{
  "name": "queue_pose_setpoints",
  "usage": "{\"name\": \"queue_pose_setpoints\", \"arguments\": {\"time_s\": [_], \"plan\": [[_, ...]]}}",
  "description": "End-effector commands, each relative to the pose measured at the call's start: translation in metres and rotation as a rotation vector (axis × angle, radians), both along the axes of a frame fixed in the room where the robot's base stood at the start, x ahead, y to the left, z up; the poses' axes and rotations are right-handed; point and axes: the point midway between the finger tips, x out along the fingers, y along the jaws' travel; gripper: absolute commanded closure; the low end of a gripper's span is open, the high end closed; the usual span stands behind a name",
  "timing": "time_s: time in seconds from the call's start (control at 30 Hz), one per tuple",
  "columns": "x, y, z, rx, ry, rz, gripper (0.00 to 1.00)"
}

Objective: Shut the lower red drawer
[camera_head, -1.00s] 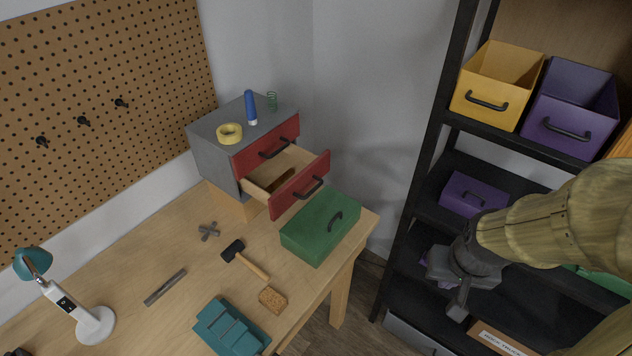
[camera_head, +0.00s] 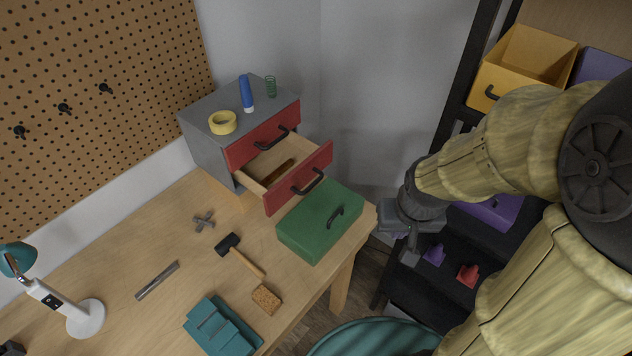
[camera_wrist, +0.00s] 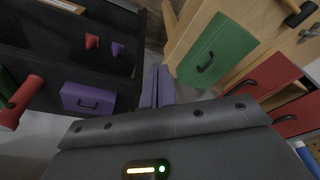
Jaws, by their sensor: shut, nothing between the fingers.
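The lower red drawer (camera_head: 299,181) of the grey cabinet (camera_head: 207,143) stands pulled out, with a dark handle on its front and a brown item inside. The upper red drawer (camera_head: 264,136) is shut.
A green box (camera_head: 318,222) stands on the table just in front of the open drawer. A hammer (camera_head: 240,254), a sponge (camera_head: 267,299) and a teal case (camera_head: 222,328) lie nearby. A black shelf with bins, including a yellow one (camera_head: 519,68), is behind my arm.

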Motion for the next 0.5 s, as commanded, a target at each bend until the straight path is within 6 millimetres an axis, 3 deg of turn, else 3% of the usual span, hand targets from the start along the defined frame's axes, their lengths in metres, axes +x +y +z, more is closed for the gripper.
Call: {"name": "queue_pose_setpoints", "arguments": {"time_s": [0.27, 0.5], "plan": [[0.003, -0.001, -0.001, -0.003, 0.001, -0.011, 1.00], [0.029, -0.004, -0.014, 0.012, 0.002, -0.116, 1.00]]}}
